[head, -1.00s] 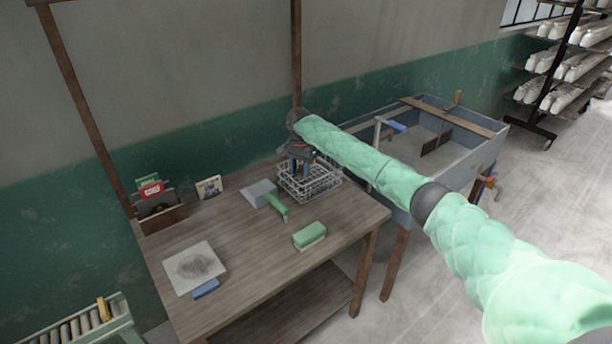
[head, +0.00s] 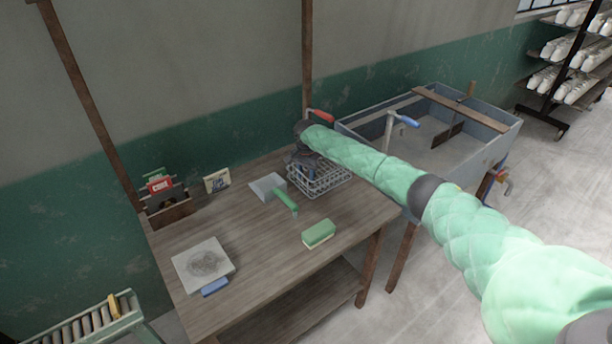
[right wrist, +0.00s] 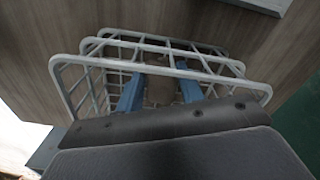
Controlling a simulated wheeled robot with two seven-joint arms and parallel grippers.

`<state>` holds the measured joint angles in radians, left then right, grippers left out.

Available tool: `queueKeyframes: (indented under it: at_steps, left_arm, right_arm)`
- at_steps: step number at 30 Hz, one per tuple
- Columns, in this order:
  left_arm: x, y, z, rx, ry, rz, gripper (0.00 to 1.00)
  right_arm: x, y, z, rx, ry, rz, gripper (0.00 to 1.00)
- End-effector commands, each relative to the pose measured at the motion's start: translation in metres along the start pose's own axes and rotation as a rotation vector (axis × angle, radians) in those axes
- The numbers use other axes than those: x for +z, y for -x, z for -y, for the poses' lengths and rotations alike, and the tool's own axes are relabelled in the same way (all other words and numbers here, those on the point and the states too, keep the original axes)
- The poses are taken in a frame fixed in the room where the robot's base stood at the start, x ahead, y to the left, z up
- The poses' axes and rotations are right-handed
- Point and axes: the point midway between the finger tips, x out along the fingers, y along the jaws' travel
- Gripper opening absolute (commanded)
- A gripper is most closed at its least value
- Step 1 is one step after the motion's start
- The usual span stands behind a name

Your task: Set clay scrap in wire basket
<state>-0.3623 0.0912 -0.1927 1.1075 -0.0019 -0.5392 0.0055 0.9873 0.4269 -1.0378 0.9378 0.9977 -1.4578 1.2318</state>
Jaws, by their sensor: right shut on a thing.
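The wire basket (head: 322,180) stands at the table's back right corner; its pale wires also fill the right wrist view (right wrist: 100,42). My right gripper (head: 306,174) is low at the basket, its fingertips hidden by the wires and arm in the head view. In the right wrist view its two blue fingers (right wrist: 160,95) reach down inside the basket rim. They are shut on a brownish piece, the clay scrap (right wrist: 158,90), inside the basket outline. I cannot tell whether the scrap touches the basket floor. My left gripper is not in view.
On the table (head: 255,250) are a dustpan (head: 266,186) with a green-handled brush (head: 285,200), a green sponge block (head: 318,233), a grey-stained slab (head: 185,262) and a blue block (head: 215,287). A sink (head: 480,150) with a tap stands right of the basket.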

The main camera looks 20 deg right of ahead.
Motion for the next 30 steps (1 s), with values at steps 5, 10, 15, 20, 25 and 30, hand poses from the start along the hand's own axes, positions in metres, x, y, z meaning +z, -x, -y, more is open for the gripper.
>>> queueKeyframes:
  at_steps: [5,10,15,20,25,30]
  left_arm:
    - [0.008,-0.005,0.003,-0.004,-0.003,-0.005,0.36]
    - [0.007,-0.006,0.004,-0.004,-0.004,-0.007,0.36]
    - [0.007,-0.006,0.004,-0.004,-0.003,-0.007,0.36]
    - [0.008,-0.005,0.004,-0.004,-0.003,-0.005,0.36]
    - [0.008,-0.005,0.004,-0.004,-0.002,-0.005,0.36]
    - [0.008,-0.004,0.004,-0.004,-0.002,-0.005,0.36]
  right_arm:
    - [0.0,-0.012,0.0,0.0,0.001,-0.001,0.14]
    - [0.0,-0.014,0.0,0.0,0.001,-0.001,0.14]
    - [0.0,-0.016,0.0,0.0,0.001,0.0,0.14]
    - [0.0,-0.016,0.0,0.0,0.001,0.0,0.57]
    - [0.0,-0.016,0.0,0.0,0.001,0.0,0.59]
    - [0.0,-0.014,0.0,0.0,0.001,-0.001,0.59]
